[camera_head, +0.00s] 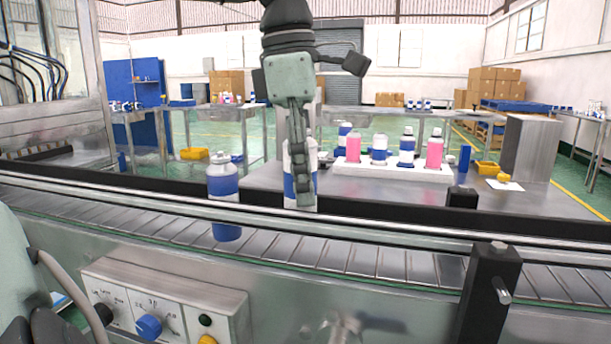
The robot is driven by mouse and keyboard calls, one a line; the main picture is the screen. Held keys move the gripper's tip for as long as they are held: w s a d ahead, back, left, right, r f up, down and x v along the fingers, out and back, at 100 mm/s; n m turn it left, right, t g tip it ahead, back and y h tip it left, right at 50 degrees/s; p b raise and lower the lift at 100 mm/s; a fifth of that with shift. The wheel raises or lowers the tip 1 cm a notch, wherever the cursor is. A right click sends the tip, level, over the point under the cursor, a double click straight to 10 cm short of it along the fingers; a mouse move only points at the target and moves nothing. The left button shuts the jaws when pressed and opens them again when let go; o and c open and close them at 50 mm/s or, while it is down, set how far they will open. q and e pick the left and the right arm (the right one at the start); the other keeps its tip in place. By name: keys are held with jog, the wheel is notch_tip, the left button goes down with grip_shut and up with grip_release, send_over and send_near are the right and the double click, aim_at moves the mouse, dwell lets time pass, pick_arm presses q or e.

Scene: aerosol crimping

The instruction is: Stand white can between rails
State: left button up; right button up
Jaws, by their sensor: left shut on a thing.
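My left gripper (303,195) points down at the centre, its fingers shut on a white can (290,203) with a blue band. The fingers and gripper body hide much of the can, which looks upright. Its base shows just above the near silver rail (400,238), in front of the black far rail (390,208). A second white-and-blue can (223,186) stands on the conveyor to the left, between the rails, apart from the held can. The near rail crosses in front of it. My right gripper is not in view.
Behind the conveyor (345,255), a table holds a white tray (400,170) of pink and blue-white bottles. A black post (488,290) stands front right and a control box (160,300) front left. The conveyor right of the held can is clear.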

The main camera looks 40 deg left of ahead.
pick_arm(q)
jog(key=shift+f, duration=0.25)
dwell(0.4)
jog(key=o, duration=1.2)
jog(key=shift+r, duration=0.1)
jog(key=r, duration=0.8)
jog(key=a+r, duration=0.1)
jog(key=r, duration=0.2)
jog(key=shift+s+r, duration=0.4)
